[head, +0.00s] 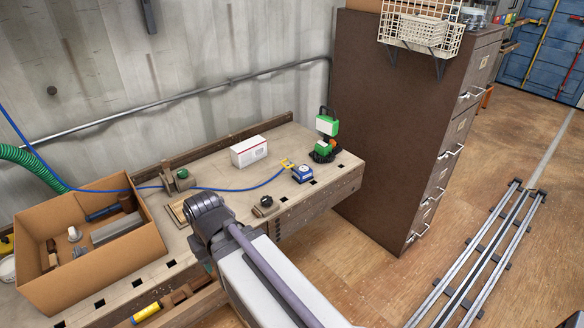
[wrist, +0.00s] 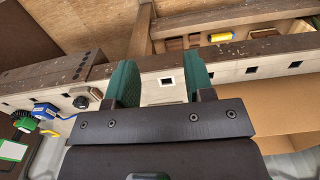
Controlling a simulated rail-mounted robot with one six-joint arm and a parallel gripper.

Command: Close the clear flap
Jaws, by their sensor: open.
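I cannot make out a clear flap in either view. A small blue device (head: 303,174) sits on the workbench (head: 215,180) near its right end, with a yellow piece (head: 287,163) beside it. The blue device also shows at the left of the wrist view (wrist: 45,110). A dark round knob-like part (head: 265,203) is near the bench's front edge and also in the wrist view (wrist: 82,100). My gripper (wrist: 162,82) is open and empty, its green fingers apart above the bench edge. In the head view my own arm mostly hides the gripper.
An open cardboard box (head: 85,275) holding several items stands at the bench's left. A white box (head: 249,152) and a green-and-black device (head: 326,135) stand toward the back. A blue cable (head: 230,188) crosses the bench. A brown cabinet (head: 395,120) stands right of the bench.

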